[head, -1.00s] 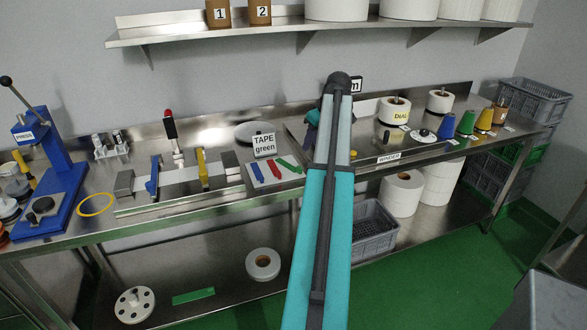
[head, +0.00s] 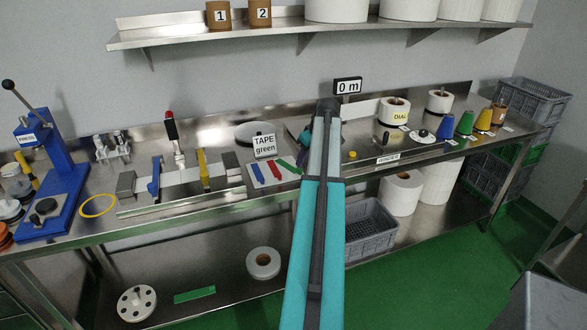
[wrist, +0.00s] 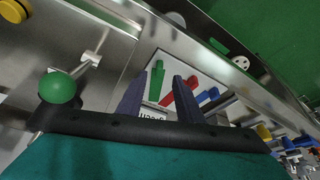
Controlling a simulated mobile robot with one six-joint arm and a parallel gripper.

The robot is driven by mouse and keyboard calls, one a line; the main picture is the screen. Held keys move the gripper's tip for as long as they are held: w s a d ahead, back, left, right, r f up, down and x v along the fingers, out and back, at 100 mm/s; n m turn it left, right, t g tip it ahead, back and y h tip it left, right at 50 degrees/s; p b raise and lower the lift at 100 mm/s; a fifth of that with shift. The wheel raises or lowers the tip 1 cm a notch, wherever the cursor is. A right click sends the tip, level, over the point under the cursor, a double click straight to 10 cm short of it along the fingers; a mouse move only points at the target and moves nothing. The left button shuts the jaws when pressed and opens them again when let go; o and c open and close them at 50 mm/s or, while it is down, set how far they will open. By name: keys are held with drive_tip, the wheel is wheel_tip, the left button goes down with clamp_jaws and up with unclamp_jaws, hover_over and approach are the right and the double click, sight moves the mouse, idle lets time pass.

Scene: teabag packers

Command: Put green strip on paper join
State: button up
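In the wrist view the green strip (wrist: 155,80) shows between the finger ends. My gripper (wrist: 158,92) is open and empty, above the card and apart from it. In the head view the gripper (head: 305,142) is mostly hidden by my arm, just right of the card. The metal splicing bench (head: 180,177), with blue and yellow clamps, stands left of the card. The paper join cannot be made out.
A red-handled lever (head: 172,132) rises behind the bench. A blue press (head: 52,170) and yellow ring (head: 97,205) are at left. The winder's yellow button (head: 352,155) and paper rolls are at right. Another green piece (head: 195,295) lies on the lower shelf.

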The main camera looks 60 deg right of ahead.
idle(0.4)
drive_tip(key=shift+p+x, duration=0.9)
drive_tip(key=shift+x, duration=0.35)
drive_tip(key=shift+p+x, duration=0.4)
drive_tip(key=shift+x, duration=0.95)
drive_tip(key=shift+d, duration=0.1)
clamp_jaws()
